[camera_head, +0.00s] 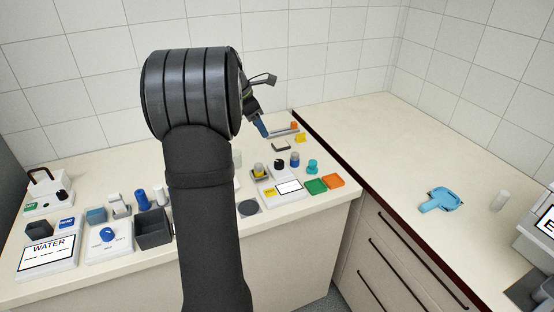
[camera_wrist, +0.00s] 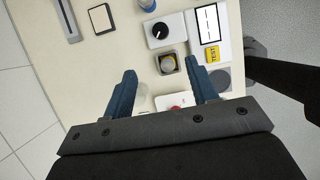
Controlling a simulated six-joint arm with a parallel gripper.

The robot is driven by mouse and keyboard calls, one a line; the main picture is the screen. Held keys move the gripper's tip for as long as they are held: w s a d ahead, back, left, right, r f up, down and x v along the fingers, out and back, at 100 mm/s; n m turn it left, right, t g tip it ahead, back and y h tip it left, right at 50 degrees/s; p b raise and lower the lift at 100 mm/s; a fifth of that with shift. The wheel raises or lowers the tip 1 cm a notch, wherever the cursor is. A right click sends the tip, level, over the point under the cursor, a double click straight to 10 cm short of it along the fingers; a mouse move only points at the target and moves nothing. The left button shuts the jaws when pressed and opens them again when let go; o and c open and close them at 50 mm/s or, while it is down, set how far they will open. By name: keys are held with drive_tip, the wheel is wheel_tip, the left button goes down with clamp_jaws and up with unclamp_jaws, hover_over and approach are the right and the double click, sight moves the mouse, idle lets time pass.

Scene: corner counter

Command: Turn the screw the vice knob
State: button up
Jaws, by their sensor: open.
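No part is clearly recognisable as a vice, so I cannot tell which knob is its screw knob. My gripper (camera_wrist: 160,69) is open and empty, with two blue fingers spread apart above the counter. In the head view its blue fingertip (camera_head: 262,128) shows beyond my arm, which hides part of the counter. Between and below the fingers is a round knob on a dark square base (camera_wrist: 167,64). A black dial on a white panel (camera_wrist: 160,30) lies beyond the fingertips. An orange knob (camera_head: 294,125) stands at the end of a grey rail at the back.
A white labelled panel (camera_head: 288,187), a teal knob (camera_head: 312,167), and green (camera_head: 315,186) and orange (camera_head: 334,181) tiles sit near the front edge. Several devices, including a WATER panel (camera_head: 48,256), crowd the left. The right counter is mostly clear around a light-blue object (camera_head: 440,201).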

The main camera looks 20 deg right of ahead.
sight(279, 161)
drive_tip(key=x, duration=1.6)
drive_tip(key=shift+f, duration=0.15)
drive_tip(key=c, duration=1)
drive_tip(key=shift+o, duration=0.2)
